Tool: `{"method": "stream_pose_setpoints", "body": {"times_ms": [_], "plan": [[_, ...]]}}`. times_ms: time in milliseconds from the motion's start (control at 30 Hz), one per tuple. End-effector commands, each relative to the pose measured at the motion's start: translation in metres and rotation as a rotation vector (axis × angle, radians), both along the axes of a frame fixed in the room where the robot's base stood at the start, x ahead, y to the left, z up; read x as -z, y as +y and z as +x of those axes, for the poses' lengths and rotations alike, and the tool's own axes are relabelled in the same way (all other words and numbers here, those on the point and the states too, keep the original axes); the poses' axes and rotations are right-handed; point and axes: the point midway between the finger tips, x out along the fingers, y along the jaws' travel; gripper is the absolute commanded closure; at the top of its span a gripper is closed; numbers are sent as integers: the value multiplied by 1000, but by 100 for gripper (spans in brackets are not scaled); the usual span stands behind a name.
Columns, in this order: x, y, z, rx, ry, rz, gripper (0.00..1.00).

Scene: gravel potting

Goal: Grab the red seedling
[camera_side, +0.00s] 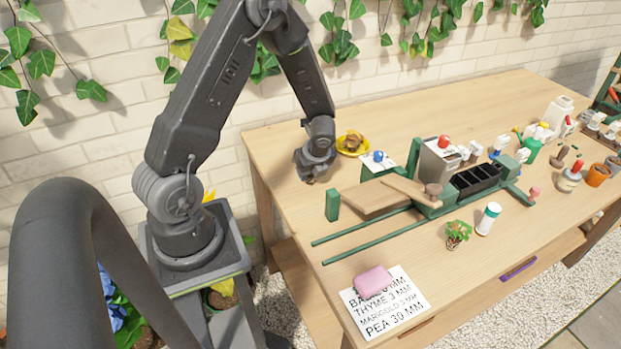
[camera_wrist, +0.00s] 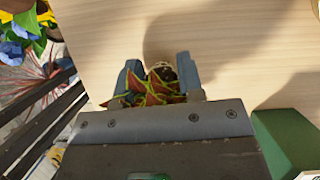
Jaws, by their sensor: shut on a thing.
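The red seedling (camera_wrist: 152,90), with red leaves edged in green and a pale and dark root ball, sits between the two blue fingers of my gripper (camera_wrist: 159,82) in the wrist view. The fingers are shut on it. In the side view my gripper (camera_side: 313,178) is over the back left part of the table, left of the yellow saucer. The seedling is hidden or too small to make out there, and I cannot tell whether it touches the table.
A green-framed rig with wooden boards (camera_side: 375,199) and a black tray (camera_side: 475,179) stands right of my gripper. A yellow saucer (camera_side: 366,148) lies behind. A green seedling (camera_side: 458,232), a white bottle (camera_side: 488,218) and a printed card (camera_side: 402,292) with a pink block (camera_side: 373,281) are in front.

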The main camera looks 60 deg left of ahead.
Motion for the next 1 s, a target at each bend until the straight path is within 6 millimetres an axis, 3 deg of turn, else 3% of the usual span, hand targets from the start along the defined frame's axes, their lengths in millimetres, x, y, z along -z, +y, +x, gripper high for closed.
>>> {"method": "stream_pose_setpoints", "body": {"times_ms": [167,533,667,800,1000], "plan": [[0,0,0,0,0,0,88],[-6,0,0,-1,-3,1,89],[-19,0,1,-1,-5,2,89],[-46,1,0,-3,-6,2,89],[-71,27,-43,-9,-5,2,89]]}}
